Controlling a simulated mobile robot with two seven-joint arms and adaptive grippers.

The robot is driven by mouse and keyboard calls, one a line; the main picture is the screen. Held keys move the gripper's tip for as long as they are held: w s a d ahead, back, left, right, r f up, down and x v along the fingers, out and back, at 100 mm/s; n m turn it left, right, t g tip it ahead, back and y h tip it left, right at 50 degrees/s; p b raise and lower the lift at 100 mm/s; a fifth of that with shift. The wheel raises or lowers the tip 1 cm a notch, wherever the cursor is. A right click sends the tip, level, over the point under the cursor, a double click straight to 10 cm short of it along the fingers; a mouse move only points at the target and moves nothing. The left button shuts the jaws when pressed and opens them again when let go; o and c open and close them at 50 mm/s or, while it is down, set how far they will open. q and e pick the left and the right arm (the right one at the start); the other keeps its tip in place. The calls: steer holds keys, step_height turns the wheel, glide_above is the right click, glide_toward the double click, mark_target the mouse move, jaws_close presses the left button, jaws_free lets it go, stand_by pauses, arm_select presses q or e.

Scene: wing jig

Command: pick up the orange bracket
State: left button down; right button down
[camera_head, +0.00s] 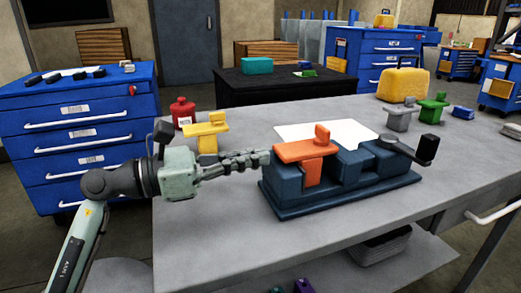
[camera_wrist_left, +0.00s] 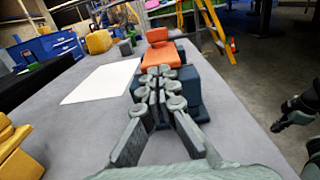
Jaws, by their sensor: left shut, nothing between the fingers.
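The orange bracket (camera_head: 305,151) sits on the left part of the dark blue jig (camera_head: 345,190), with a flat top plate, an upright tab and a leg down the jig's front. My left gripper (camera_head: 264,158) is shut and empty, level, its fingertips just left of the bracket's plate. In the left wrist view the orange bracket (camera_wrist_left: 160,56) lies straight beyond the closed fingertips (camera_wrist_left: 158,72), which hide part of the jig (camera_wrist_left: 190,85). I cannot tell whether they touch it. What looks like my right gripper (camera_wrist_left: 292,113) shows at the right edge of that view, its fingers unclear.
White paper (camera_head: 310,131) lies behind the jig. A black-handled clamp (camera_head: 408,151) is at the jig's right. Grey (camera_head: 400,115) and green (camera_head: 433,107) brackets stand farther right. The table's front is clear.

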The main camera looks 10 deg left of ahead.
mark_target(278, 154)
arm_select(q)
steer(key=shift+w+d, duration=0.4)
steer(key=shift+d, duration=0.2)
arm_select(e)
steer(key=shift+f, duration=0.45)
arm_select(q)
steer(key=shift+x, duration=0.95)
arm_select(e)
steer(key=shift+f, duration=0.1)
